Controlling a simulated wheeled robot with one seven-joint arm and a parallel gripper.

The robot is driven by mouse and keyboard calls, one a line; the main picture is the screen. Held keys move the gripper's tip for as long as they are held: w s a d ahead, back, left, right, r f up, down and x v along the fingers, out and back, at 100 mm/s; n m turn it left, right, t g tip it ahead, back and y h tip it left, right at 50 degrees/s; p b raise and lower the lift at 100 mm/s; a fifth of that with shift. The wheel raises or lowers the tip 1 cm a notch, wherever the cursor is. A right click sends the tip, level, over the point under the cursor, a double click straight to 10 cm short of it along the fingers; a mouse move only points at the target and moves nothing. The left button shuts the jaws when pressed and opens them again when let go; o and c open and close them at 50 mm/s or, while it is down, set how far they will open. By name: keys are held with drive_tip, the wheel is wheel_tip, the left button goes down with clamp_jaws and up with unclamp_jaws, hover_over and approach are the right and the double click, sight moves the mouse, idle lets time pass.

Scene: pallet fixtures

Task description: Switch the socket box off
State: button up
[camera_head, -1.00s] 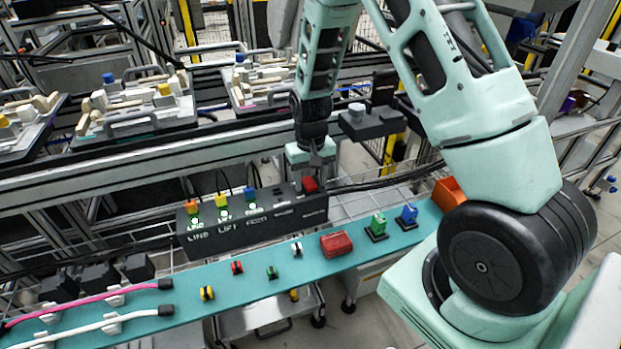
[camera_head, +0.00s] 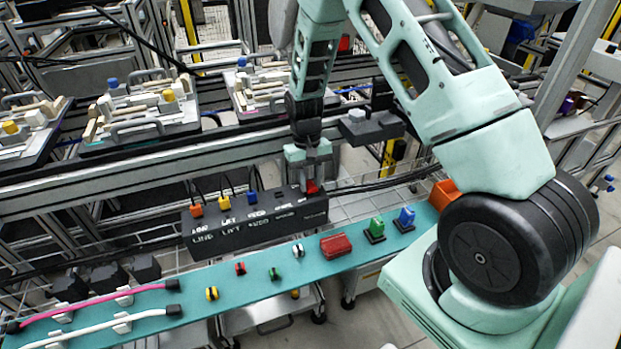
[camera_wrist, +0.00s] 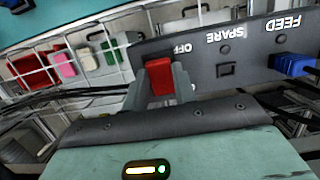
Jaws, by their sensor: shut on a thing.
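The black socket box (camera_head: 262,226) lies behind the teal shelf, with LINE, LIFT and FEED labels on it. Orange (camera_head: 196,210), yellow (camera_head: 224,203) and blue (camera_head: 252,198) plugs stand in its sockets. No green lamps glow beside them. The red switch (camera_head: 311,187) is at the box's right end. In the wrist view the red switch (camera_wrist: 160,76) sits beside the letters OFF, partly legible. My gripper (camera_head: 318,178) is over that end, its fingers (camera_wrist: 161,84) on both sides of the switch, shut on it. The switch's base is hidden.
The teal shelf (camera_head: 215,287) in front carries small coloured parts, a red block (camera_head: 335,245), green (camera_head: 376,229) and blue (camera_head: 405,219) pieces, and pink and white cables. A rail and pallets with fixtures (camera_head: 140,118) stand behind. A black block (camera_head: 370,127) is right of my wrist.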

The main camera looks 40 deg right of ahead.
drive_tip(key=o, duration=1)
drive_tip(key=v, duration=1.7)
drive_tip(key=shift+r, duration=0.25)
drive_tip(key=shift+s, duration=0.1)
